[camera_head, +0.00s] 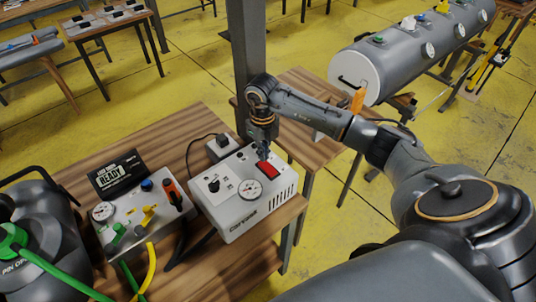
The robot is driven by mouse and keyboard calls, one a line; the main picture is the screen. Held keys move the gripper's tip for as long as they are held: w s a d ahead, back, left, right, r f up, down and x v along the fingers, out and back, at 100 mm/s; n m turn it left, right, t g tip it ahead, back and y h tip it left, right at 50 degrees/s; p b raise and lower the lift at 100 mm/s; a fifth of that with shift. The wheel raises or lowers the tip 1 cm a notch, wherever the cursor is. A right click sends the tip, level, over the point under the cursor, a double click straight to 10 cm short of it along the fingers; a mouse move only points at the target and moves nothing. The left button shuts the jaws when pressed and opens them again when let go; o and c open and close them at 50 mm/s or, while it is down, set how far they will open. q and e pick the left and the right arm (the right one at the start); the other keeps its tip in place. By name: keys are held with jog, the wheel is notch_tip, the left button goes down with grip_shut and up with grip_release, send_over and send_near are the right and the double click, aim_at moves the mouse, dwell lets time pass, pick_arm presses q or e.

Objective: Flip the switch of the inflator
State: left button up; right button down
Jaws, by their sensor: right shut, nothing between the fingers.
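The inflator (238,200) is a white box on the wooden table. Its top has a black knob, a round gauge and a red switch (268,171). My right gripper (263,154) points down just above the far edge of the red switch, with its fingers shut and empty. I cannot tell whether the fingertips touch the switch. Part of the switch's far edge is hidden by the gripper. My left gripper is not in view.
A grey valve panel (133,238) with coloured levers and a black sign (117,173) stand left of the inflator. A dark tank (40,240) with a green hose is at far left. A grey pillar (247,50) rises behind the inflator. A large grey cylinder (400,60) lies at back right.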

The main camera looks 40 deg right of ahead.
aim_at(264, 163)
jog(key=shift+f+b, duration=0.95)
jog(key=shift+f, duration=0.3)
dwell(0.9)
jog(key=shift+r, duration=0.1)
jog(key=shift+r+p, duration=2.25)
jog(key=shift+r, duration=1.25)
